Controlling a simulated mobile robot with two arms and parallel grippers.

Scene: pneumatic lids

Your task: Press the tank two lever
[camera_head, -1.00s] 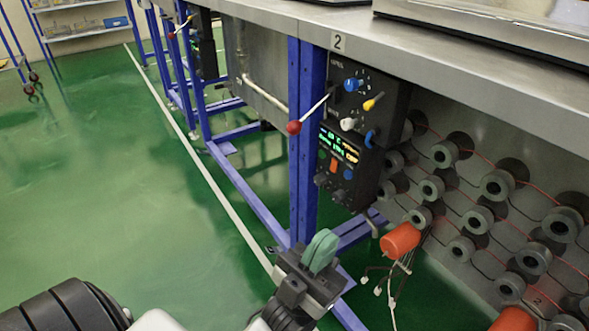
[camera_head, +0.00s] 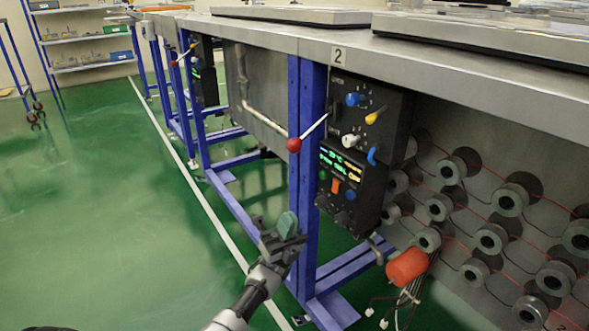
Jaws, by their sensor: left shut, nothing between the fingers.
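The tank two lever (camera_head: 294,145) is a red ball on a thin white rod. The rod slopes down to the left from the black control panel (camera_head: 372,118). The "2" label (camera_head: 338,56) is on the tank edge above the panel. My left gripper (camera_head: 286,226), with green fingertips, is shut and empty. In the picture it is below the red ball, in front of the blue frame, and apart from the lever. My right gripper is not in view.
A blue post (camera_head: 308,190) stands beside the panel. An orange cylinder (camera_head: 407,266) and grey round fittings with red wires are under the tank at right. Another red-tipped lever (camera_head: 174,63) is farther back. The green floor (camera_head: 90,220) at left is clear.

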